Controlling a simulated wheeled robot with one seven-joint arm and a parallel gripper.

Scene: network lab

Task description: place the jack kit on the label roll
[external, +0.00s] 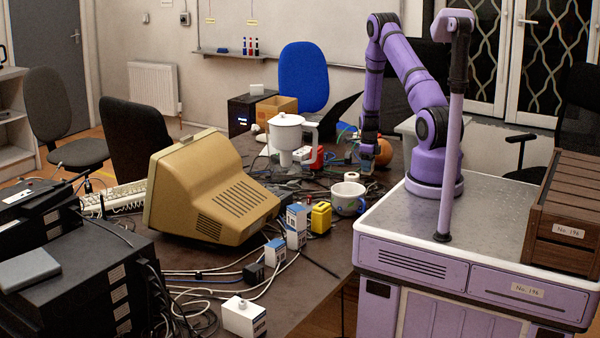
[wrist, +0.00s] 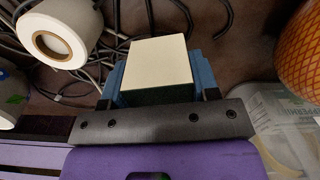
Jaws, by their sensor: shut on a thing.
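The jack kit looks to be the small box (wrist: 158,62) with a cream top and dark green side, between my fingers in the wrist view. My gripper (wrist: 157,92) is shut on it. The label roll (wrist: 58,38), a white ring with a brown core, lies to the upper left of the box, apart from it. In the external view my gripper (external: 369,152) points down over the table, behind the label roll (external: 351,177). The box cannot be made out clearly there, and its height above the table is hard to tell.
A white mug (external: 347,200) stands in front of the roll. An orange ball-like thing (external: 383,152) is close to my gripper on the right. Dark cables (wrist: 115,30) lie around the roll. A white jug (external: 287,135), yellow box (external: 321,217) and beige monitor (external: 205,190) stand to the left.

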